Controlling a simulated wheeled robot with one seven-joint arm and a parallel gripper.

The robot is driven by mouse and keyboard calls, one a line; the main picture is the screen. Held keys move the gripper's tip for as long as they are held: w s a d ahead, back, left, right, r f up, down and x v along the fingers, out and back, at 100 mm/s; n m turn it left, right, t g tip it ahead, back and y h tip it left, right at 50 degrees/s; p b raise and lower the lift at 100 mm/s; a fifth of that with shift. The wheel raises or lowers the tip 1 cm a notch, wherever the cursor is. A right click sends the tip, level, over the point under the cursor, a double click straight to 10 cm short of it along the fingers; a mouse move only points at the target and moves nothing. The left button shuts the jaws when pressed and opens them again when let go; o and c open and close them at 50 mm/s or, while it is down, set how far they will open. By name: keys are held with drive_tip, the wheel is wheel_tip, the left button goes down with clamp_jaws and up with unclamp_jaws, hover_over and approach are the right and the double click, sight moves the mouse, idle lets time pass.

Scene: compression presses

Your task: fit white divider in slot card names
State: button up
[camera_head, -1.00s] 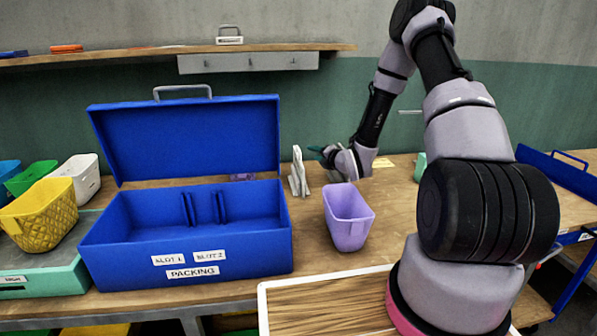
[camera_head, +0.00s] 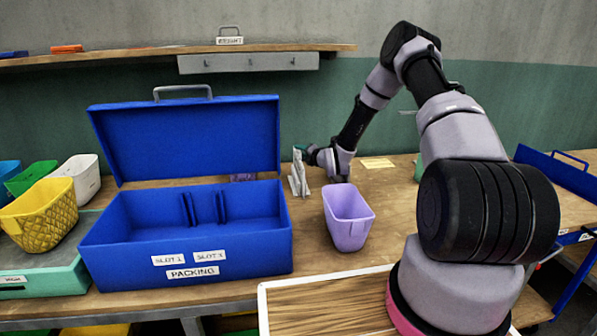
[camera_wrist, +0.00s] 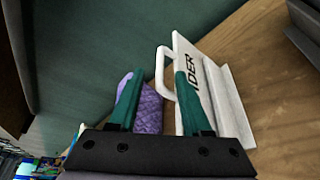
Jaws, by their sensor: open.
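The white divider (camera_head: 299,173) stands upright on the table, right of the blue packing box (camera_head: 190,255). In the wrist view the divider (camera_wrist: 218,90) shows a flat foot, black lettering partly readable as "DER", and a looped handle (camera_wrist: 166,62). My gripper (camera_head: 308,154) is at the divider's top. Its open green fingers (camera_wrist: 159,76) have the handle loop between their tips, nearer the right finger. The box is open, with two slot ribs (camera_head: 203,208) inside and labels SLOT 1 (camera_head: 168,260) and SLOT 2 (camera_head: 210,256) in front. A small yellow card (camera_head: 377,163) lies behind; its writing is unreadable.
A lilac bin (camera_head: 348,220) stands in front of the divider. A small purple patterned object (camera_head: 243,177) lies behind the box. Yellow (camera_head: 40,213), green and white bins stand left. The raised box lid (camera_head: 190,138) rises between the box and the wall.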

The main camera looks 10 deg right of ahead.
clamp_jaws()
drive_tip(key=shift+s+f, duration=0.1)
idle(1.3)
